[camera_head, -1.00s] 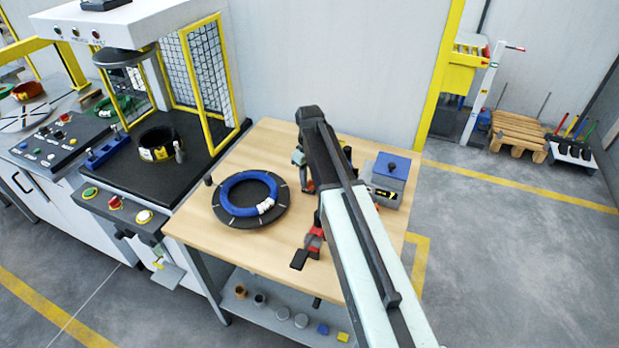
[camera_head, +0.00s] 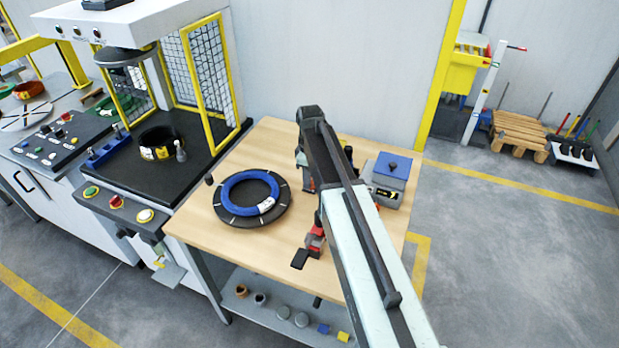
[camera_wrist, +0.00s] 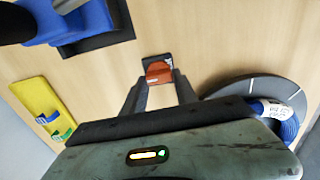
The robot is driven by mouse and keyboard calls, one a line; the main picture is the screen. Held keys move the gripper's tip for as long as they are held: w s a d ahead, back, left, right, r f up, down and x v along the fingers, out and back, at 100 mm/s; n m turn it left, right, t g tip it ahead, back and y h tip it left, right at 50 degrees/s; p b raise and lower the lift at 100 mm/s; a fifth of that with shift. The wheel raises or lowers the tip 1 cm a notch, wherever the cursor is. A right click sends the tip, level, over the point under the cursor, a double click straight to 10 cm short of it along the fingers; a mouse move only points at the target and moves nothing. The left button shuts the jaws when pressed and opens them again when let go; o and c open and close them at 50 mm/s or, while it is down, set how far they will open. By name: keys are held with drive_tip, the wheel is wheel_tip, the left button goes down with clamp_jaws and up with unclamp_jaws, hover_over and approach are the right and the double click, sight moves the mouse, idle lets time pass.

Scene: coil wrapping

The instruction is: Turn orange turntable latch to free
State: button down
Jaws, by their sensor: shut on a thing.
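The orange latch (camera_wrist: 159,72) sits on a small black base on the wooden table, in the upper middle of the wrist view. My gripper (camera_wrist: 160,84) is shut on it, with one dark finger on each side. The dark turntable (camera_wrist: 232,86) lies to the right in the wrist view, with a blue coil (camera_wrist: 290,128) on it. In the head view the turntable (camera_head: 231,216) and the whole blue coil (camera_head: 233,181) show left of my arm.
A grey box with a blue top (camera_head: 393,166) stands right of my arm. A red clamp-like part (camera_head: 315,240) sits near the table's front. A yellow holder (camera_wrist: 40,105) is left in the wrist view. A black-bedded machine with a yellow mesh guard (camera_head: 207,75) adjoins the table.

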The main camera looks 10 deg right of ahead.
drive_tip(key=shift+a, duration=0.1)
drive_tip(key=c, duration=1)
unclamp_jaws()
drive_tip(key=shift+o, duration=0.2)
wheel_tip(320, 180, up, 8)
drive_tip(key=p, duration=0.8)
